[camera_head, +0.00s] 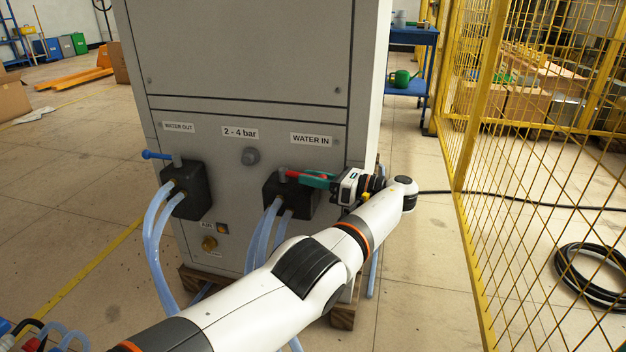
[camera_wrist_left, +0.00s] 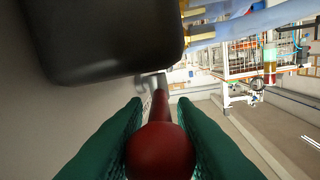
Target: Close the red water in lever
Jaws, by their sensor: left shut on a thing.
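The red water in lever (camera_head: 291,173) is on top of the black valve block (camera_head: 290,199) under the WATER IN label on the grey cabinet. It points to the right in the head view. My left gripper (camera_head: 318,180) reaches it from the right, with its green fingers around the lever. In the left wrist view the lever's red round end (camera_wrist_left: 158,151) sits between the two green fingers (camera_wrist_left: 160,143), which are shut on it. The black block (camera_wrist_left: 105,40) fills the upper left there. My right gripper is not in view.
A blue lever (camera_head: 158,155) sits on the WATER OUT block (camera_head: 186,190) at left. Pale blue hoses (camera_head: 157,240) hang from both blocks. A yellow mesh fence (camera_head: 540,150) stands at right, with a black coiled hose (camera_head: 590,278) on the floor.

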